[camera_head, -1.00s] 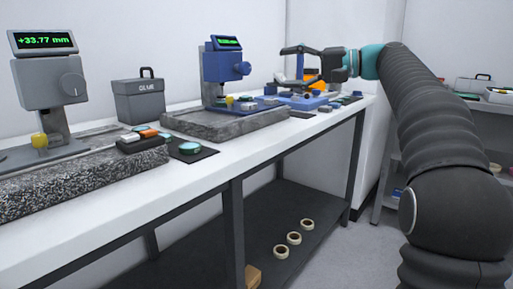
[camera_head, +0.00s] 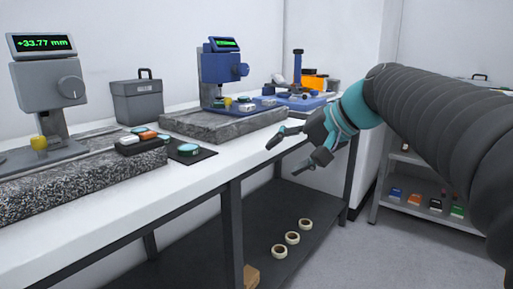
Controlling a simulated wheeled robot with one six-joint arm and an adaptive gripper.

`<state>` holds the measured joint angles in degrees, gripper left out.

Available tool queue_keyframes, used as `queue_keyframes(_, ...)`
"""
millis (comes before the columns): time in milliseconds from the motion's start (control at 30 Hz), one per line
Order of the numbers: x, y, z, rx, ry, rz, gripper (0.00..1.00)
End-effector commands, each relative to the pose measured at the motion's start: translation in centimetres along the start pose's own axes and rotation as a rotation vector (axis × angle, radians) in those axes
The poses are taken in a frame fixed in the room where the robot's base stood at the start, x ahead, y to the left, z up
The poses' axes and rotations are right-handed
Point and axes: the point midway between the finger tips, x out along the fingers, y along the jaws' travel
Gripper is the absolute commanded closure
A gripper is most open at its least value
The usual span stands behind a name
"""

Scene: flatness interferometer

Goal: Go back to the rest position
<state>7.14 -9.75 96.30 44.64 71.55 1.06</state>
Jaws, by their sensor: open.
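My gripper (camera_head: 284,155) is open, with nothing between its fingers. It hangs in the air in front of the bench's front edge, to the right of the middle of the picture. My dark ribbed arm with its teal wrist reaches in from the right side. The white bench (camera_head: 110,200) runs along the left wall, and the gripper appears apart from it. No rest position is marked in view.
On the bench stand a grey gauge reading +33.77 mm (camera_head: 50,88), a grey case (camera_head: 137,101), a blue gauge (camera_head: 222,68) on a granite slab and a blue stand (camera_head: 298,75). Tape rolls (camera_head: 292,238) lie on the lower shelf. A shelf unit (camera_head: 425,208) stands at right.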

Motion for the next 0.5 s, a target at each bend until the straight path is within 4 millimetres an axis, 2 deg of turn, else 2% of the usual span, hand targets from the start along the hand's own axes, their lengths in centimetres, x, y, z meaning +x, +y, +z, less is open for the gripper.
queue_keyframes(33,0.0,1.4,2.1,-0.017,0.006,0.055,0.33)
queue_keyframes(200,0.1,7.5,8.4,-0.095,0.031,0.254,0.33)
queue_keyframes(400,-0.2,15.2,15.2,-0.227,0.053,0.469,0.33)
queue_keyframes(500,-0.3,18.5,17.9,-0.297,0.058,0.555,0.33)
